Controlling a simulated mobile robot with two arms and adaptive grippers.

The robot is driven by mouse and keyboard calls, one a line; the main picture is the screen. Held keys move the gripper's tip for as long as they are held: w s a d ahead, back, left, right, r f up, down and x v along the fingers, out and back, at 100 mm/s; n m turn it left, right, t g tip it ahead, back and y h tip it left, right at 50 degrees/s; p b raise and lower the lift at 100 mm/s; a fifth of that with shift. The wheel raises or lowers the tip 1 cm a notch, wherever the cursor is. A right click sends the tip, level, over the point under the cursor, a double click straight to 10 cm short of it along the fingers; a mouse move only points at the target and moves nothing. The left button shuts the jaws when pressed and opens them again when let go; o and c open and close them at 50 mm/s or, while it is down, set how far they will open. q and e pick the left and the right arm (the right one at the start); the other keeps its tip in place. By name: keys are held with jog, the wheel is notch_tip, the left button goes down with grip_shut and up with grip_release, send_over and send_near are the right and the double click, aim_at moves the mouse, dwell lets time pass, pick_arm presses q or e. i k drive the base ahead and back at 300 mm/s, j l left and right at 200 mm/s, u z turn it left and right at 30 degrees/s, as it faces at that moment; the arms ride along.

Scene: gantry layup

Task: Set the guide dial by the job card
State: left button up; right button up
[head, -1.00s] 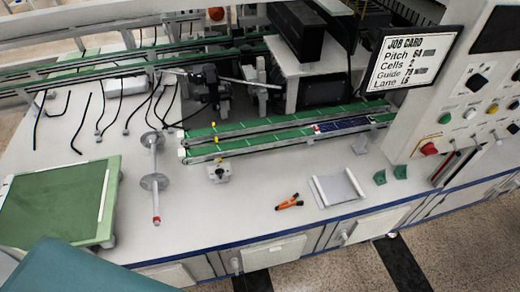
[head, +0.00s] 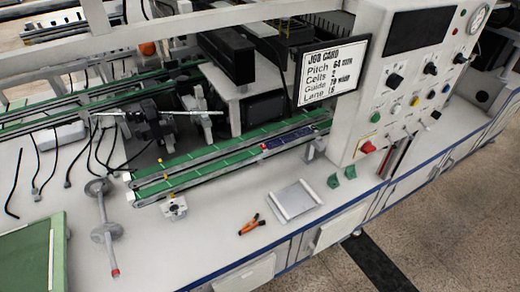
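The job card (head: 331,73) is a white card in a black frame on the left edge of the control panel. It lists Pitch, Cells, Guide and Lane; Pitch reads about 64, and the small Guide value, perhaps 70 or 78, is not certain. The control panel (head: 355,105) carries black knobs, including one at left (head: 395,80), one in the middle (head: 430,68) and one at right (head: 460,57). Their labels are too small to read, so I cannot tell which is the guide dial. Neither of my grippers is in view.
The panel also has coloured buttons, a red knob (head: 367,148) and a round gauge (head: 479,16). Green conveyor rails (head: 200,165) cross the bench. Orange-handled pliers (head: 251,224), a grey tray (head: 295,201) and a spool shaft (head: 105,232) lie in front. The floor at right is clear.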

aim_at(174, 209)
jog(key=i+l, duration=0.1)
jog(key=l, duration=0.25)
jog(key=i+l, duration=0.1)
jog(key=l, duration=0.25)
jog(key=i+l, duration=0.15)
jog(key=l, duration=0.25)
jog(key=u, duration=1.6)
